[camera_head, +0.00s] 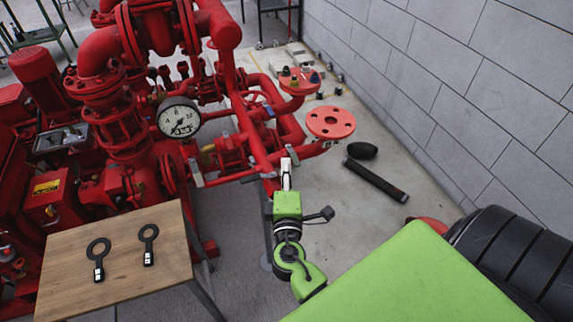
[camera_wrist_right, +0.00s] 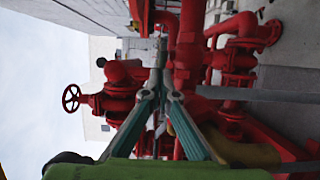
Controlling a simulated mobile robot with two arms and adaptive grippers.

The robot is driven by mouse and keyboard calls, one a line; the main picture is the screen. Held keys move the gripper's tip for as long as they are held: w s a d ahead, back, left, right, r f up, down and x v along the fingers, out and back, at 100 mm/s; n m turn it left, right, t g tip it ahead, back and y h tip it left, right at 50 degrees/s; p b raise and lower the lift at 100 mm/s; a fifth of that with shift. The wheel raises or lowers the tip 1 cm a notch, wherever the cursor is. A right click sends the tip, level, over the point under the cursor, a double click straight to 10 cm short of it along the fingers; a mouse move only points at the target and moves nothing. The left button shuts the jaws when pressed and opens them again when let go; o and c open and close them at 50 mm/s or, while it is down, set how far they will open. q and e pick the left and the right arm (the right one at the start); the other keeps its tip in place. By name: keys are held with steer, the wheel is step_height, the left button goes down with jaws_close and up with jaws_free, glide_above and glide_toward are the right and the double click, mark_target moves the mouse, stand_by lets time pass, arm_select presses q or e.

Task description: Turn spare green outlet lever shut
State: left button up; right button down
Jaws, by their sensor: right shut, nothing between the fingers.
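My right gripper (camera_head: 286,172) reaches in from below, beside the red outlet pipework (camera_head: 262,150) in the head view. Its fingers are together with nothing between them. In the right wrist view the two fingers of my right gripper (camera_wrist_right: 159,75) converge to a closed tip in front of the red pipes. I cannot make out a green lever in either view. A small pale lever (camera_head: 196,172) shows on the pipework left of the gripper. Whether the fingertips touch anything is unclear. My left gripper is out of view.
A wooden table (camera_head: 150,275) at lower left carries two black ring-ended tools (camera_head: 98,260). A pressure gauge (camera_head: 179,118) faces me. Red flanges (camera_head: 331,123) stand right of the pipes. A black cylinder (camera_head: 375,180) lies on the floor near the grey block wall (camera_head: 440,70).

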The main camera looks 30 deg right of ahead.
steer(key=shift+s+d+n+y, duration=0.2)
steer(key=shift+d+n+y, duration=0.1)
steer(key=shift+d, duration=0.1)
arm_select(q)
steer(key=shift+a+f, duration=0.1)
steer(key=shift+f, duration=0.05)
arm_select(e)
steer(key=shift+s+d+n+t+y, duration=0.2)
steer(key=shift+d+n+t+y, duration=0.2)
steer(key=shift+t+y, duration=0.25)
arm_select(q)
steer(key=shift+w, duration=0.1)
arm_select(e)
steer(key=shift+r, duration=0.1)
steer(key=shift+d, duration=0.1)
